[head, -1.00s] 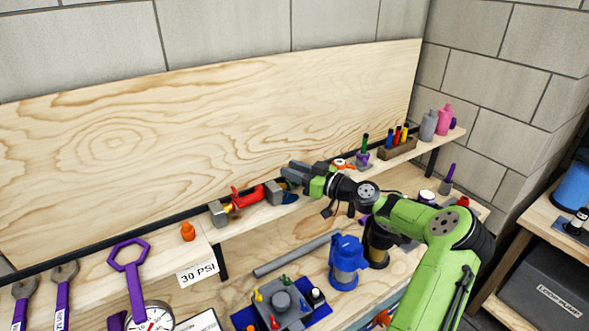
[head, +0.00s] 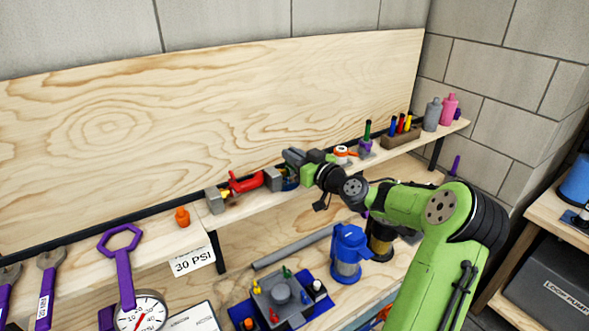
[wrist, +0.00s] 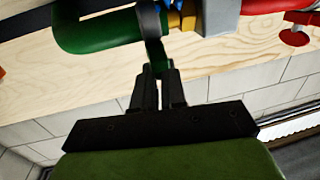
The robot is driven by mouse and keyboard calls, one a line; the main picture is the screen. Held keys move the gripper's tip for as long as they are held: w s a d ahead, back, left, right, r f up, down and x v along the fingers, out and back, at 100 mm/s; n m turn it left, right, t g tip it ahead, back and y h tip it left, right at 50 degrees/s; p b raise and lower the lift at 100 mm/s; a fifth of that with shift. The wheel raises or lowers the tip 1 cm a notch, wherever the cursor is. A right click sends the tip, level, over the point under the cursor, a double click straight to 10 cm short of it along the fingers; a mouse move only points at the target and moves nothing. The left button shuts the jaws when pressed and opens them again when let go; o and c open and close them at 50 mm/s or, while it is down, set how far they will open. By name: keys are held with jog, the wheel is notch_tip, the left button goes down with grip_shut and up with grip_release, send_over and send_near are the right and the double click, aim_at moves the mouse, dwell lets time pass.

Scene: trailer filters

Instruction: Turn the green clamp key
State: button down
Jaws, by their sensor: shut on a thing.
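The green clamp key (wrist: 95,35) shows in the wrist view as a rounded green handle beside a yellow shaft (wrist: 183,18) and a grey block (wrist: 225,14). My gripper (wrist: 158,78) is shut on a narrow dark-green part of the key between its fingertips. In the head view my gripper (head: 294,163) is on the shelf at the right side of the grey block (head: 272,179). It hides most of the green key there, so I cannot tell how far the key is turned.
A red key (head: 245,182) sits just left of the grey block. An orange-and-white round thing (head: 343,152) and a pen holder (head: 400,139) stand to the right on the shelf. A wooden board (head: 200,120) rises behind. A blue canister (head: 347,255) stands below.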

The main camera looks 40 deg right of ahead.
jog(key=shift+a+f+m+h+b, duration=0.2)
jog(key=shift+m+h+b, duration=0.4)
jog(key=shift+h, duration=0.4)
jog(key=shift+r+h, duration=0.2)
jog(key=shift+h, duration=0.1)
jog(key=c, duration=1.3)
grip_release()
jog(key=shift+s, duration=0.1)
jog(key=s+b, duration=0.1)
jog(key=s, duration=0.4)
jog(key=s+b, duration=0.1)
jog(key=s, duration=0.4)
jog(key=s+b, duration=0.1)
jog(key=s, duration=0.4)
jog(key=shift+s+a, duration=0.3)
jog(key=shift+a, duration=0.1)
